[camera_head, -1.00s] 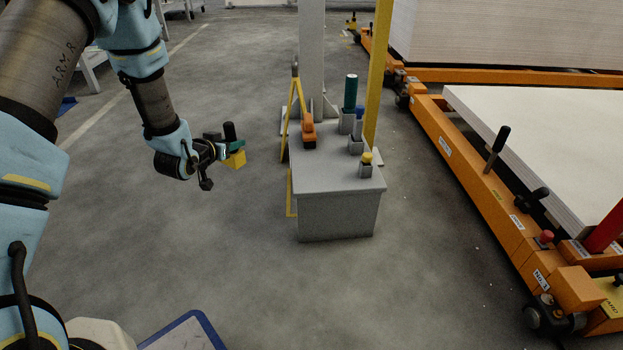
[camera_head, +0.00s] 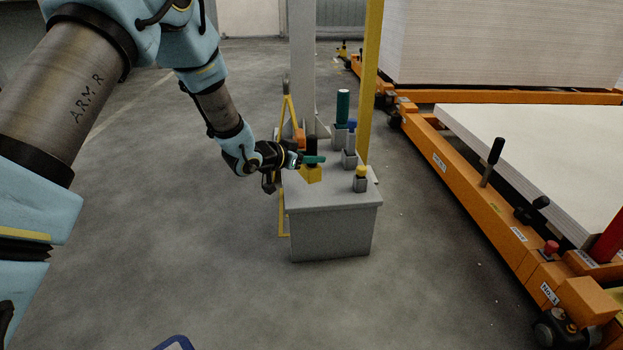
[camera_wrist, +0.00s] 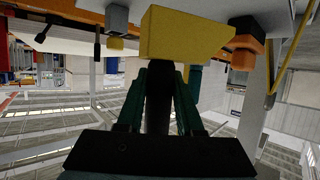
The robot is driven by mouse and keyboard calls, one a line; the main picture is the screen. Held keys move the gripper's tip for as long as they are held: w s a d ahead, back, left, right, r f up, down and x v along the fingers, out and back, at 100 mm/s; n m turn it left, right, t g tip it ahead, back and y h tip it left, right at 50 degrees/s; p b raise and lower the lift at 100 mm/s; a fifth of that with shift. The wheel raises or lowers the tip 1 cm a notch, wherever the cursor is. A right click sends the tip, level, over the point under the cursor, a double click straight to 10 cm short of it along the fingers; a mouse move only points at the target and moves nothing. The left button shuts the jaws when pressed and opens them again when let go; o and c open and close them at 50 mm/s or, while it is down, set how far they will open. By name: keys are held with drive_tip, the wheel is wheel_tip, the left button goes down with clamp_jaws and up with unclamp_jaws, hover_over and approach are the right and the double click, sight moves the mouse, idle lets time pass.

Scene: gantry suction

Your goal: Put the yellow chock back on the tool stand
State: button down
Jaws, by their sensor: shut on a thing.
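The yellow chock (camera_head: 311,174) has a black upright handle, and my gripper (camera_head: 312,160) is shut on that handle. In the head view the chock appears over the left part of the grey tool stand's top (camera_head: 330,198). I cannot tell whether it touches the top or hangs just above it. The wrist view shows the yellow block (camera_wrist: 185,35) beyond my green fingers (camera_wrist: 163,98), with the black handle between them.
On the stand are an orange tool (camera_head: 299,137), partly hidden by my gripper, a green cylinder (camera_head: 342,106) in a grey holder, a blue-topped piece (camera_head: 351,124) and a small yellow-capped piece (camera_head: 361,172). A yellow post (camera_head: 370,80) rises behind. An orange frame (camera_head: 470,195) stands right.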

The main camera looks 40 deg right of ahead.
sight(306, 171)
wheel_tip(306, 171, down, 5)
drive_tip(key=shift+r+b, duration=0.15)
drive_tip(key=shift+b, duration=1.05)
drive_tip(key=shift+r, duration=0.1)
drive_tip(key=c, duration=0.6)
unclamp_jaws()
drive_tip(key=shift+f, duration=0.2)
drive_tip(key=shift+o, duration=0.2)
drive_tip(key=shift+a+r, duration=0.15)
drive_tip(key=shift+r, duration=0.1)
drive_tip(key=p+v, duration=0.5)
drive_tip(key=v, duration=0.6)
drive_tip(key=shift+a, duration=0.35)
